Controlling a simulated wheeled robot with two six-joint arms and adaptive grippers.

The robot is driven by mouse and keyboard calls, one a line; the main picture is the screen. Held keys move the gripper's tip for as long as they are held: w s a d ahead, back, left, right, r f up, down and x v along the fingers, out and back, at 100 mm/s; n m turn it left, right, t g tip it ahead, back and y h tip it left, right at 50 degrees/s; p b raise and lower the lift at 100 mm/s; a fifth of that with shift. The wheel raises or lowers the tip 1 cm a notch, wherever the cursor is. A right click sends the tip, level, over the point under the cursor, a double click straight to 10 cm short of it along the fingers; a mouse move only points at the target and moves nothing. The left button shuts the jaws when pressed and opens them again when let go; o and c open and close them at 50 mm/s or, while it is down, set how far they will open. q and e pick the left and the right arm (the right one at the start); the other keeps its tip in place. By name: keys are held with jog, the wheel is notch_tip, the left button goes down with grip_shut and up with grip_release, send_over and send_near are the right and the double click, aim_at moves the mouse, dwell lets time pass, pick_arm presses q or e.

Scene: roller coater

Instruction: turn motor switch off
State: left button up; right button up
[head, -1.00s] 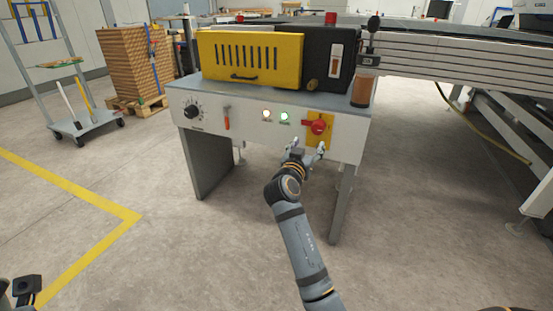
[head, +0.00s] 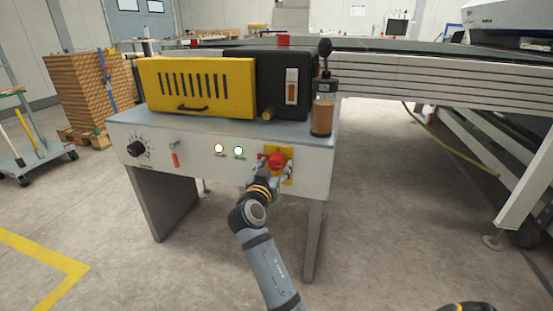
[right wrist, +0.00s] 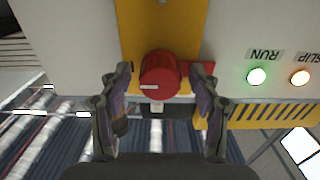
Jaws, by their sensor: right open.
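The motor switch is a red rotary knob (head: 277,161) on a yellow plate (head: 287,178) at the right of the machine's front panel. In the right wrist view the knob (right wrist: 160,72) shows large, with a white mark on its face and a red piece on its right. My right gripper (head: 271,174) is open at the switch. In the right wrist view its fingers (right wrist: 162,88) stand on either side of the knob, with visible gaps. I cannot tell how deep they reach along it. My left gripper is not in view.
The panel also carries a black dial (head: 136,149), a small red-handled lever (head: 175,159) and two lit lamps; the RUN lamp (right wrist: 257,76) glows green, the SLIP lamp (right wrist: 300,77) orange. A brown cylinder (head: 322,116) stands on the machine's top right. Floor in front is clear.

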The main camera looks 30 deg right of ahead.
jog(key=shift+s+a+r, duration=0.1)
jog(key=shift+a+r, duration=0.05)
jog(key=c, duration=1.1)
jog(key=shift+c, duration=0.2)
